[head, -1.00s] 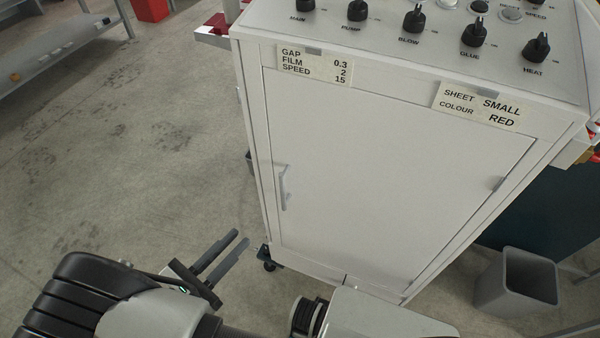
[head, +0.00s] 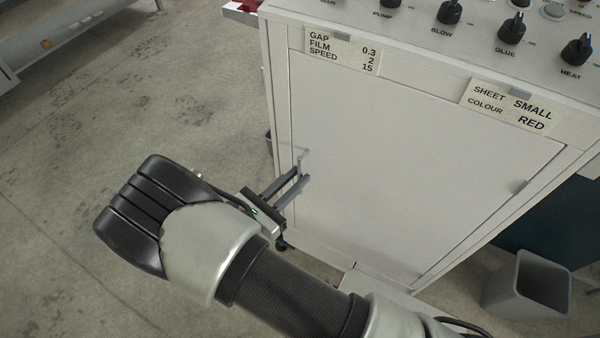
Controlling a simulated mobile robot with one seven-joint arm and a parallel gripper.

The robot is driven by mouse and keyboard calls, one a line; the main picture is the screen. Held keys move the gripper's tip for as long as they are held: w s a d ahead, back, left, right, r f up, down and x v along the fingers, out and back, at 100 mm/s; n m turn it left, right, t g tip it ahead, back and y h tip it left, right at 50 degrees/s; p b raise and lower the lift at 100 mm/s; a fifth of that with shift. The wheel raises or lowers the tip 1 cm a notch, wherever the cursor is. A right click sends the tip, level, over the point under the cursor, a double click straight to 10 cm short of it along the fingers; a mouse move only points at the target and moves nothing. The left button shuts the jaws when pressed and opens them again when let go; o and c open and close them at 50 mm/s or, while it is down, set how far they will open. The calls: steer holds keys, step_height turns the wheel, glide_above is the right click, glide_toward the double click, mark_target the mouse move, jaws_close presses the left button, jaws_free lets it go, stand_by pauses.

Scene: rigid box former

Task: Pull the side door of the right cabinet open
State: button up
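The cabinet (head: 283,120) is a pale box with a control panel on top, in the head view. Its side door (head: 410,170) faces me and looks flush in its frame. A slim upright handle (head: 303,156) is on the door's left side; its upper end shows and its lower part is hidden by my fingers. My gripper (head: 301,175) is at the handle, coming from the lower left. Its two dark fingers are apart, with a gap between them. I cannot tell whether they touch the handle or whether it lies between them.
Hinges show on the door's right edge (head: 520,187). A grey bin (head: 517,288) stands on the floor right of the cabinet. Knobs (head: 449,12) line the top panel, above two paper labels. Open concrete floor (head: 110,100) lies to the left.

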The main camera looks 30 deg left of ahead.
steer(key=shift+x, duration=1.1)
jaws_close()
steer(key=shift+s, duration=0.15)
